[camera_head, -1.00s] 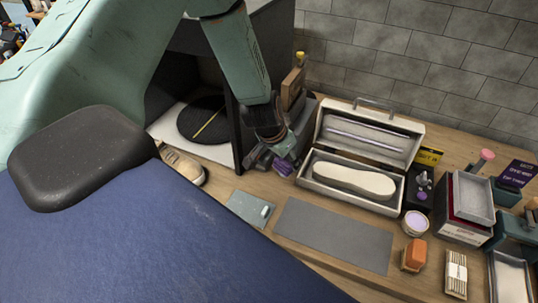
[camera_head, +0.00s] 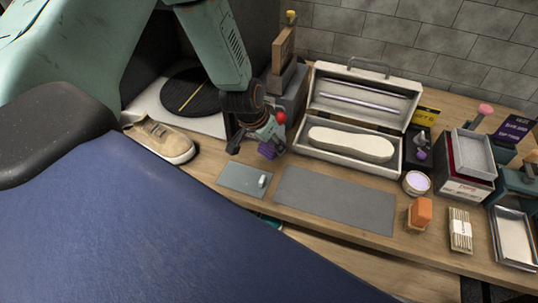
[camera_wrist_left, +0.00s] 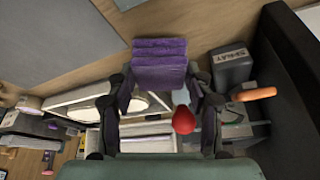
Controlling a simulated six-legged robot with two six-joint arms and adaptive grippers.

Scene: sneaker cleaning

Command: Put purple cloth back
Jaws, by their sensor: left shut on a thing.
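A folded purple cloth (camera_head: 267,150) is held by my left gripper (camera_head: 262,143), above the bench behind the small grey-green mat (camera_head: 238,176). In the left wrist view the cloth (camera_wrist_left: 160,62) shows as a stacked, folded block between the two fingers of the gripper (camera_wrist_left: 163,95). The gripper is shut on it. A red round thing (camera_head: 281,117) shows beside the gripper, and also in the left wrist view (camera_wrist_left: 184,120). My right gripper is not in view.
An open case (camera_head: 298,137) with a pale insole stands right of the gripper. A tan sneaker (camera_head: 165,141) lies at left, near a black turntable (camera_head: 198,92). The grey mat is bare.

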